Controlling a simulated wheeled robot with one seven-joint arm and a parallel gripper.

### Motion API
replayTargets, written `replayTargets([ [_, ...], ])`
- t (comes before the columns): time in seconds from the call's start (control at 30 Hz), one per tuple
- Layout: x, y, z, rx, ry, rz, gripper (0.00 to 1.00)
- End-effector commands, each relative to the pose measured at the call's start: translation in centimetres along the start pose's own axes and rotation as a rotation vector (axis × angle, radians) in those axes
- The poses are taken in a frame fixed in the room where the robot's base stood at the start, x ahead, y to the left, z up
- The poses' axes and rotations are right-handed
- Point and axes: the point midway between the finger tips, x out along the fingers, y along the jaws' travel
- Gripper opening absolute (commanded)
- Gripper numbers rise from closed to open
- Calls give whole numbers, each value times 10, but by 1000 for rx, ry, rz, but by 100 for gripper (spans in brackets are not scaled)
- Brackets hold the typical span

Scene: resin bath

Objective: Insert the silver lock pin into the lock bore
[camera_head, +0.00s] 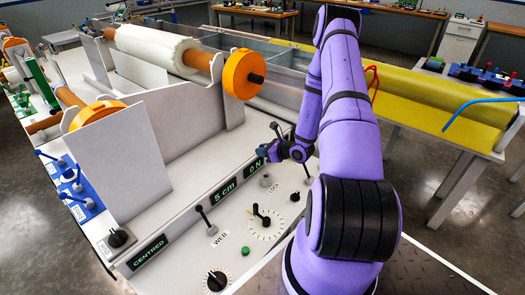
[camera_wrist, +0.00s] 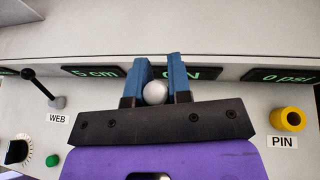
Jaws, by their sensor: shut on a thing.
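My gripper (camera_wrist: 160,72) has its blue fingers closed around a round silver thing (camera_wrist: 155,93), which looks like the end of the lock pin. The rest of it is hidden by the fingers and palm. In the head view my gripper (camera_head: 264,153) is above the right part of the sloped control panel. A small grey round fitting (camera_head: 266,180) sits on the panel just below it, by a label that seems to read LOCK. It may be the lock bore; I cannot see its opening. A yellow holder marked PIN (camera_wrist: 289,119) stands on the panel at the right, its dark hole empty.
The WEB lever (camera_head: 206,214) stands left of my gripper. A dial (camera_head: 264,221), a green button (camera_head: 245,251) and black knobs share the panel. A wall with lit displays (camera_head: 222,191) rises behind it. A yellow roll (camera_head: 425,97) lies at the right.

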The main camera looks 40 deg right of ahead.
Motion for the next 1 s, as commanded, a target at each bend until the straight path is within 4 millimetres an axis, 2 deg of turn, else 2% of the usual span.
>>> replayTargets([
  [0.6, 18, 0, -43, 1, 0, 0, 0],
  [1.0, 21, 0, -52, 0, 0, 0, 0],
])
